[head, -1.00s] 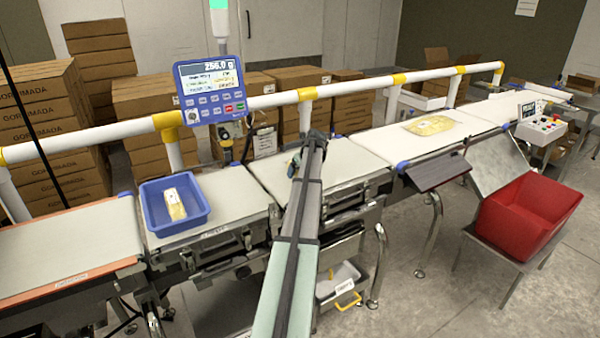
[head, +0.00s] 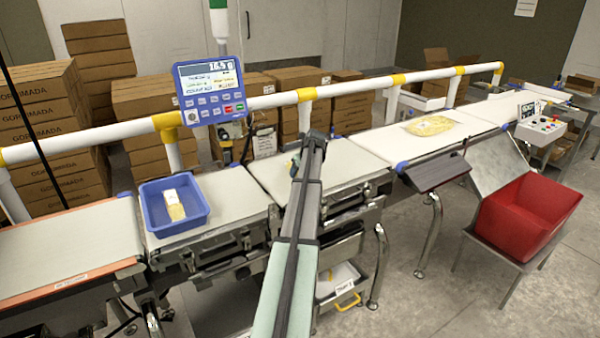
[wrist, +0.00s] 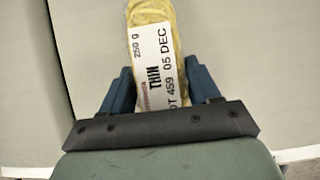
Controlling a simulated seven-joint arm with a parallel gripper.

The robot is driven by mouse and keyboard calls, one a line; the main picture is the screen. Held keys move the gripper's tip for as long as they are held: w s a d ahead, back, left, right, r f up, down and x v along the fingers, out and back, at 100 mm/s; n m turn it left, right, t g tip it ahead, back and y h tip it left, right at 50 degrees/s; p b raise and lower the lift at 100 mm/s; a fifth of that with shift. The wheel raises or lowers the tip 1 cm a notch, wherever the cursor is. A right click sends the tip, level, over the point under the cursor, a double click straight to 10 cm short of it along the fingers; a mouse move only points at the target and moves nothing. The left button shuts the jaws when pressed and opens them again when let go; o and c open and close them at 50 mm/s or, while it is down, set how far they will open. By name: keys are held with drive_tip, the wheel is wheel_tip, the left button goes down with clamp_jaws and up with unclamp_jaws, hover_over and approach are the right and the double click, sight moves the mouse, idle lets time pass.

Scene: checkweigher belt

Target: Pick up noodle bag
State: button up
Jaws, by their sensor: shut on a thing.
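In the head view my gripper (head: 294,162) is over the middle belt section, and my arm hides the bag there.
Another yellow bag (head: 428,126) lies on the right belt. A white-yellow rail (head: 270,101) runs behind, with a display (head: 211,90). A red bin (head: 527,215) stands front right.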

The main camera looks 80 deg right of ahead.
drive_tip(key=shift+r, duration=0.15)
drive_tip(key=shift+r, duration=0.3)
drive_tip(key=v, duration=0.3)
drive_tip(key=shift+w+d+r, duration=0.1)
drive_tip(key=shift+w+d, duration=0.1)
drive_tip(key=shift+w, duration=0.05)
drive_tip(key=s+a, duration=1.2)
drive_tip(key=w+a+r+n+t+y, duration=0.1)
drive_tip(key=w+a+r+n, duration=0.15)
drive_tip(key=w, duration=1.25)
drive_tip(key=w+a+r+n+y, duration=0.1)
drive_tip(key=w+a+r+n, duration=0.15)
drive_tip(key=w, duration=1.25)
drive_tip(key=shift+d+f+m+g+h, duration=0.15)
drive_tip(key=shift+d+f+m+h, duration=0.2)
drive_tip(key=shift+d+f+m, duration=0.7)
drive_tip(key=shift+f+m+g+h, duration=0.25)
drive_tip(key=shift+f+m, duration=0.35)
drive_tip(key=shift+f, duration=1.1)
drive_tip(key=shift+d+f+m+g+h, duration=0.1)
drive_tip(key=shift+d+f+m+h, duration=0.4)
drive_tip(key=shift+f+m, duration=0.6)
drive_tip(key=shift+f+n, duration=0.25)
drive_tip(key=shift+f, duration=0.15)
